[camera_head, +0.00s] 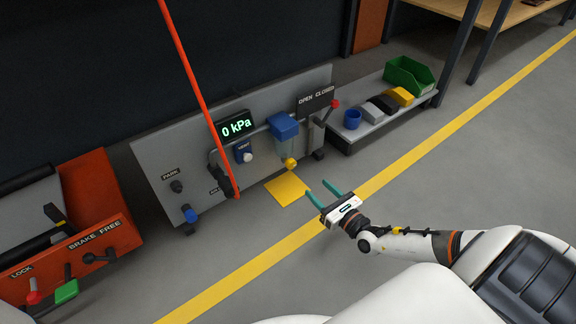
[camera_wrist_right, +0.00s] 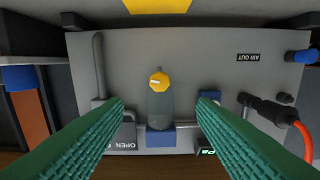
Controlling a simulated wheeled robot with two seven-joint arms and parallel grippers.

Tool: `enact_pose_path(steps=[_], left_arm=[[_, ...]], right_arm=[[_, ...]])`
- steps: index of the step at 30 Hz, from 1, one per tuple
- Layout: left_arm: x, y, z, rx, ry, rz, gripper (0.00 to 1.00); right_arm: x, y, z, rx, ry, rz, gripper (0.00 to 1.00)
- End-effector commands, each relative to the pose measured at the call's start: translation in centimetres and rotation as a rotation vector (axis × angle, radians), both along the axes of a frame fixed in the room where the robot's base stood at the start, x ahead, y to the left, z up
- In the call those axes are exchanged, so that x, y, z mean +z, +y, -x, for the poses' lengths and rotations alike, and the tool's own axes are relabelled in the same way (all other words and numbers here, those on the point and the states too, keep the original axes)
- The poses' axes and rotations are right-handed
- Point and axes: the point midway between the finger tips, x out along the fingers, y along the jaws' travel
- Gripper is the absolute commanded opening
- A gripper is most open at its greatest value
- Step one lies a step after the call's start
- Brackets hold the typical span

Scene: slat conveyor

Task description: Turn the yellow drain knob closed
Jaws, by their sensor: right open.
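The yellow drain knob (camera_head: 290,163) sits at the bottom of a clear bowl under a blue filter housing (camera_head: 284,126) on the grey panel. In the right wrist view the knob (camera_wrist_right: 159,80) shows a pale mark on its face, and the grey bowl (camera_wrist_right: 160,108) lies beside it. My right gripper (camera_head: 322,192) is open and empty, in front of the panel and to the right of the knob, apart from it. Its green fingers (camera_wrist_right: 160,112) frame the bowl and knob in the wrist view without touching them. My left gripper is not in view.
The grey panel (camera_head: 160,160) carries a gauge (camera_head: 236,127) reading 0 kPa, a red-handled lever (camera_head: 335,104) and an OPEN CLOSED sign. A red hose (camera_head: 190,75) hangs in front. A yellow plate (camera_head: 286,190) lies below the knob. A low shelf with bins stands right.

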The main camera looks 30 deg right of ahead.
Motion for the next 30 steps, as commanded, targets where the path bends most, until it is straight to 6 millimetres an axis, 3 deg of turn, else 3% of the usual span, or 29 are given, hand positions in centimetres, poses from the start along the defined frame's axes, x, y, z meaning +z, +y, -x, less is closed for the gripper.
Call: enact_pose_path(steps=[18,30], left_arm=[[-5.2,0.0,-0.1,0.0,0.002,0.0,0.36],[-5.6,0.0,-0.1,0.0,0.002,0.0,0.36]], right_arm=[[-0.3,0.7,-10.4,-0.004,-0.003,-0.002,0.52],[0.0,0.9,-11.7,-0.003,0.001,-0.002,0.52]])
